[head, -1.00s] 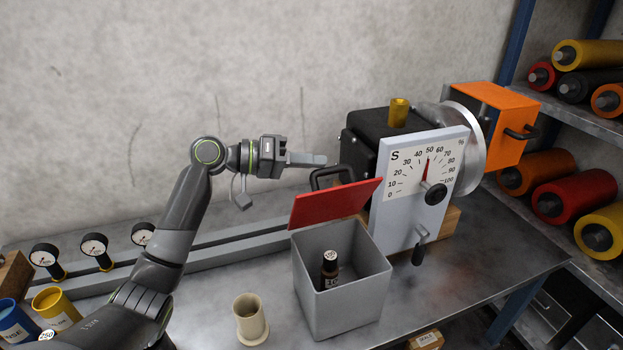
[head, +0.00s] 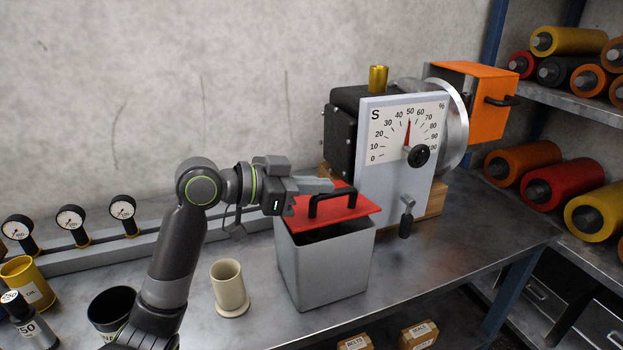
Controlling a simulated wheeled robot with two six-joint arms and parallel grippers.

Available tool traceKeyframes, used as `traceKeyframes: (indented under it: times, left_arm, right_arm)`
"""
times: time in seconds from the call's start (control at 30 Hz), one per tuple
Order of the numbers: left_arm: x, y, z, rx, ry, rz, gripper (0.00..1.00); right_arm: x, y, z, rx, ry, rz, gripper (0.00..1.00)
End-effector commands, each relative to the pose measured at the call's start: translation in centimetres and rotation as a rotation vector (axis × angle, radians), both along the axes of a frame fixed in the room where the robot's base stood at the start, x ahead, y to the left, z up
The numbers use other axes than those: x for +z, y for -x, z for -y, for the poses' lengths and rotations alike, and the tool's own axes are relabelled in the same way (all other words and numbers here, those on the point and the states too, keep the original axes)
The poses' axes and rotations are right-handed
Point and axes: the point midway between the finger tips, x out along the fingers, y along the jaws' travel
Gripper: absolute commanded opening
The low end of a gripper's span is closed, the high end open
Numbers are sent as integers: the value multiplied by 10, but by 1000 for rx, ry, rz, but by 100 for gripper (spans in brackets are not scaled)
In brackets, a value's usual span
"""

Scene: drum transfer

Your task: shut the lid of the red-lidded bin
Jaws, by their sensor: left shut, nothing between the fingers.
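The grey bin (head: 325,268) stands on the metal bench, left of the dial machine. Its red lid (head: 352,207) is tilted low over the opening, with a dark gap showing along the front edge. A black handle (head: 332,199) stands on top of the lid. My left gripper (head: 325,187) is shut and empty, lying over the back left part of the lid near the handle. I cannot tell whether its fingers touch the lid. The inside of the bin is mostly hidden. My right gripper is not in view.
The machine with the dial (head: 405,133) stands close behind and right of the bin. A cream cup (head: 229,290) stands to the bin's left. Gauges (head: 71,219) line the rail at left. The bench (head: 440,255) is clear to the bin's right.

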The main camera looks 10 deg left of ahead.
Motion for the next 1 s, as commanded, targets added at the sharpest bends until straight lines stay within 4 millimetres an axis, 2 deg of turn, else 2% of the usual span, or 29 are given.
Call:
traceKeyframes:
  times: [0.03, 0.1, 0.33, 0.5, 0.8, 1.0]
  left_arm:
    - [-9, 3, 2, -1, -14, 25, 0]
    - [-15, 6, 4, -1, -37, 58, 0]
    - [-27, 12, 8, -1, -36, 53, 0]
    - [-31, 14, 9, 0, -35, 52, 0]
    - [-32, 14, 10, -1, -35, 51, 0]
    - [-32, 14, 10, -1, -36, 49, 0]
  right_arm:
    - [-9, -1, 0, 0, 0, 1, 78]
    - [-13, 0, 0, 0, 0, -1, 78]
    - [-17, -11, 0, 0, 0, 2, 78]
    - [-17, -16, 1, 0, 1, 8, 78]
    - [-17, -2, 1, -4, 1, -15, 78]
    - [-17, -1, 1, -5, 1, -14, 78]
